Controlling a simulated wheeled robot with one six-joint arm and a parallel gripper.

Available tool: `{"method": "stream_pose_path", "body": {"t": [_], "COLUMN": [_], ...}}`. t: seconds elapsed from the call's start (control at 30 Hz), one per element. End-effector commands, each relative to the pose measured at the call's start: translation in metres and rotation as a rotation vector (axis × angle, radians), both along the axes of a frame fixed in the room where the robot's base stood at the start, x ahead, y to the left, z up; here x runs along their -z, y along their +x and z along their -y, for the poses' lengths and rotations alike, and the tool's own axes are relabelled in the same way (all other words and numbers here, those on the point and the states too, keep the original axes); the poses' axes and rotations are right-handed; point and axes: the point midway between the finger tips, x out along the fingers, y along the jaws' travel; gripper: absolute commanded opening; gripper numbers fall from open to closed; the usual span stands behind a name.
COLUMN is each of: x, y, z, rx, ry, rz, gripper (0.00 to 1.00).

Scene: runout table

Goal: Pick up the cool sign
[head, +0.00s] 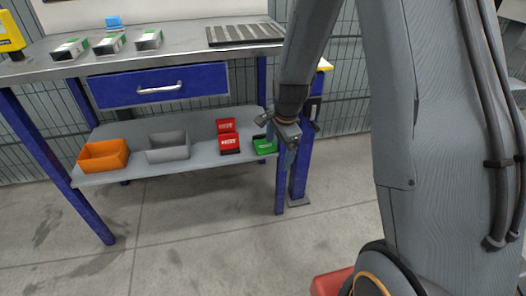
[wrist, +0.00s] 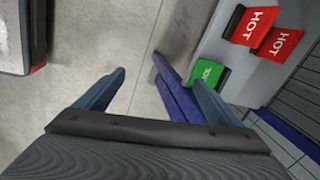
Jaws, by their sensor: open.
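The green cool sign (head: 265,146) lies at the right end of the table's lower shelf, partly hidden by my gripper in the head view. It also shows in the wrist view (wrist: 207,75), just beyond the right finger, which covers part of it. My gripper (head: 282,148) hangs at the shelf's right end, beside the blue table leg. In the wrist view my gripper (wrist: 158,78) has its fingers wide apart with nothing between them but floor and a blue leg behind. Whether a finger touches the sign I cannot tell.
Two red signs reading HOT (wrist: 254,25) sit left of the green one on the lower shelf (head: 196,164). A grey bin (head: 168,147) and an orange bin (head: 103,155) stand further left. A blue drawer (head: 160,85) hangs above. The floor in front is clear.

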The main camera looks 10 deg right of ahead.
Motion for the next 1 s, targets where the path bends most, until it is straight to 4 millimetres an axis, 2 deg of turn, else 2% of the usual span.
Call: {"method": "stream_pose_path", "body": {"t": [0.03, 0.2, 0.33, 0.7, 0.83, 1.0], "x": [0.017, 0.033, 0.034, 0.034, 0.033, 0.033], "y": [0.009, 0.027, 0.046, 0.117, 0.134, 0.142], "z": [-0.003, -0.006, -0.007, -0.014, -0.015, -0.016], "rx": [0.037, 0.110, 0.116, 0.114, 0.113, 0.113], "ry": [0.010, 0.027, 0.029, 0.028, 0.027, 0.027], "rz": [0.004, 0.019, 0.021, 0.021, 0.020, 0.019], "gripper": [0.88, 0.88, 0.88, 0.88, 0.88, 0.88]}}
